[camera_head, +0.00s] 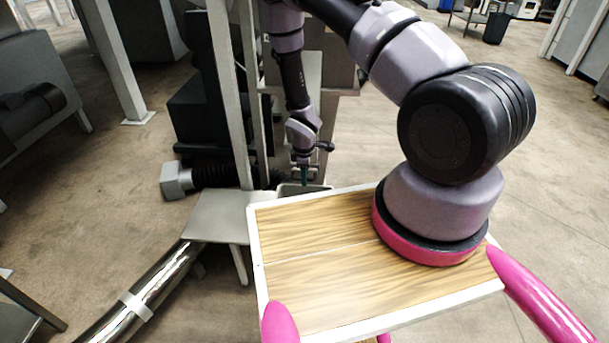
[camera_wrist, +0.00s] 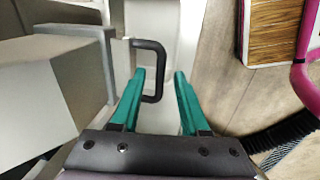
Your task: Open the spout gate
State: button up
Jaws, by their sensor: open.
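The left finger covers part of the handle's inner side. I cannot tell whether either finger touches the bar. In the head view my gripper (camera_head: 304,176) points down beside the machine frame, just beyond my wooden deck. The handle is too small or hidden to make out there.
A grey block-shaped housing (camera_wrist: 50,85) stands close left of my fingers in the wrist view. In the head view, a grey bin (camera_head: 292,188) sits under my gripper, a metal post (camera_head: 228,90) stands left of my arm, and a shiny pipe (camera_head: 145,300) lies front left. Floor (camera_head: 560,160) is clear at right.

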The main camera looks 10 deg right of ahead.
grip_shut()
dwell(1.4)
